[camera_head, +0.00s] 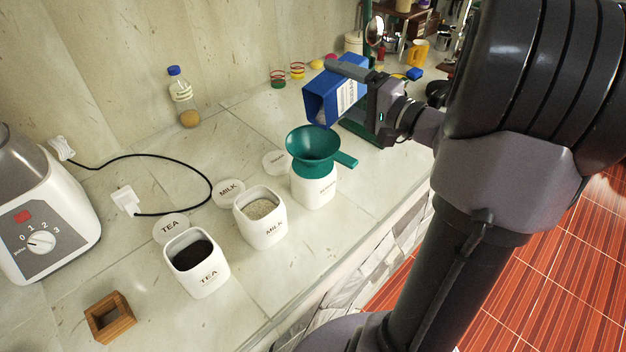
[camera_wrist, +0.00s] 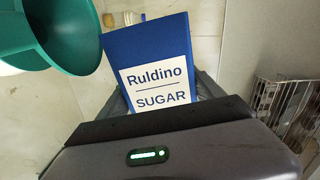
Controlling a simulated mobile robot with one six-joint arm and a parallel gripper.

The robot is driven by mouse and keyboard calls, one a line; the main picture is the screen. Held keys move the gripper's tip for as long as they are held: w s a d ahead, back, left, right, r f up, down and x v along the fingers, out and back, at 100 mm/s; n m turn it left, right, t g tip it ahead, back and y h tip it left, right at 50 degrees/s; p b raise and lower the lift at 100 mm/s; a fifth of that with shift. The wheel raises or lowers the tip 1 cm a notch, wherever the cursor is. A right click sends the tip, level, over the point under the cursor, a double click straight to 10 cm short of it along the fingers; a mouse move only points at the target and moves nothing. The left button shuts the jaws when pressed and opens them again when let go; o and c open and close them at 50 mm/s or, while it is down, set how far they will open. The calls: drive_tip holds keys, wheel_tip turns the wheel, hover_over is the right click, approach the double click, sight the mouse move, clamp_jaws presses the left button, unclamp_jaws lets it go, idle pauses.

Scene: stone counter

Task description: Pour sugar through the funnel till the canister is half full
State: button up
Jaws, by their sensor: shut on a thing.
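My gripper (camera_head: 372,88) is shut on a blue sugar box (camera_head: 325,98) with a white label. In the wrist view the box (camera_wrist: 150,42) reads "Ruldino SUGAR". The box is tilted, its open end facing left and down, above and right of the green funnel (camera_head: 313,146). The funnel also shows at the upper left of the wrist view (camera_wrist: 62,30). It sits on the mouth of a white canister (camera_head: 316,190) whose label is too small to read surely. The funnel hides the canister's inside, so its fill level cannot be seen. I cannot make out any sugar falling.
White canisters of milk (camera_head: 261,232) and tea (camera_head: 197,275) stand open to the left, their round lids behind them.

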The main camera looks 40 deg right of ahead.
drive_tip(key=shift+a+r+n, duration=0.2)
drive_tip(key=shift+r+n, duration=0.05)
drive_tip(key=shift+n, duration=0.15)
idle(2.9)
drive_tip(key=shift+a+r, duration=0.1)
drive_tip(key=shift+r, duration=0.05)
idle(1.1)
